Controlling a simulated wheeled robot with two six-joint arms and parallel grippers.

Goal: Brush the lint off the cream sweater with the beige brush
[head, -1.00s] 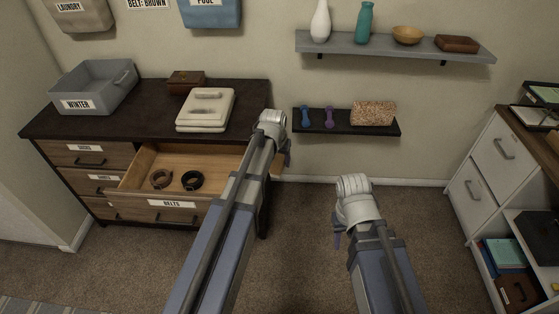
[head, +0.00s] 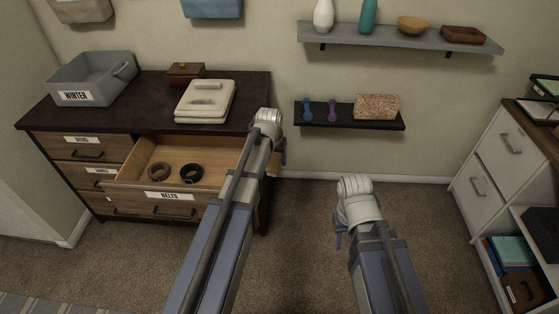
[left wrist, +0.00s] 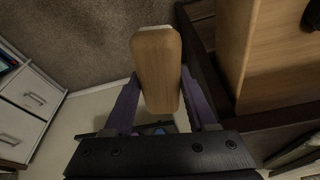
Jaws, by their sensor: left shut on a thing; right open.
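The cream sweater (head: 190,112) lies folded on the dark dresser top, near its right side. Paler shapes show on its upper face; I cannot make out lint. My left gripper (head: 281,154) is just past the dresser's right front corner, right of and below the sweater in the picture. In the left wrist view my left gripper (left wrist: 157,108) is shut on the beige brush (left wrist: 157,65), a wooden block with a pale edge at its far end. The brush is mostly hidden in the head view. My right gripper (head: 339,232) is open and empty above the carpet.
An open drawer (head: 165,195) with two coiled belts juts from the dresser (head: 60,115). A grey bin (head: 95,75) and brown box (head: 186,72) stand on top. A dark wall shelf (head: 350,119) holds small items. A white cabinet (head: 497,150) stands right. Carpet between is clear.

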